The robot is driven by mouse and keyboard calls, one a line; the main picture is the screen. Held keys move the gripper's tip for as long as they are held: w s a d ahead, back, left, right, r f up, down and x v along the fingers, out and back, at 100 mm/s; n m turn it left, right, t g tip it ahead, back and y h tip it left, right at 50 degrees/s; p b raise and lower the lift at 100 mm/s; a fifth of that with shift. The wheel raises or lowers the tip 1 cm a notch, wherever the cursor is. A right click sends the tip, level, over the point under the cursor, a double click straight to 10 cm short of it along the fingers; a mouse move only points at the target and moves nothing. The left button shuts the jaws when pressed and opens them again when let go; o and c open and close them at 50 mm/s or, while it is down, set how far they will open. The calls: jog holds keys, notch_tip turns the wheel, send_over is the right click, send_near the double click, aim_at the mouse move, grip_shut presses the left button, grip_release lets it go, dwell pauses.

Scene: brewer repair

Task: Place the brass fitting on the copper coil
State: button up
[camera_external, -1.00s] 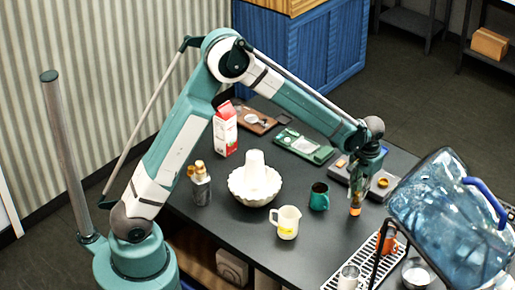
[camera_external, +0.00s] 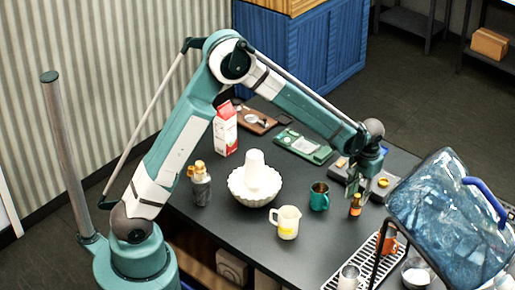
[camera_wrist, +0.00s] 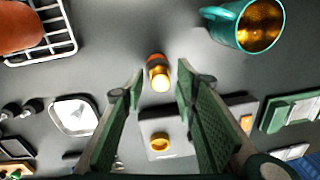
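A small amber-brown cylinder with an orange band (camera_external: 355,204) stands upright on the dark table; the wrist view shows its bright, narrow top (camera_wrist: 158,72). A gold ring-shaped piece (camera_wrist: 155,143) sits on a grey block (camera_wrist: 185,116), also seen in the external view as a yellow round piece (camera_external: 383,182). I cannot tell for sure which of these is the brass fitting or the copper coil. My gripper (camera_wrist: 159,78) is open and empty, pointing down, its fingertips apart on either side of the small cylinder in the wrist view. No contact is visible.
A teal mug (camera_external: 319,196) stands close to the left of the cylinder. A white jug (camera_external: 286,222), a white bowl (camera_external: 238,188) and a milk carton (camera_external: 225,130) are farther left. A white rack (camera_external: 345,277) and a big blue water bottle (camera_external: 450,215) are at the right front.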

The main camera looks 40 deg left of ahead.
aim_at(359, 196)
jog(key=shift+r, duration=0.15)
notch_tip(359, 196, up, 12)
jog(key=shift+d, duration=0.45)
jog(key=shift+s, duration=0.1)
dwell(0.7)
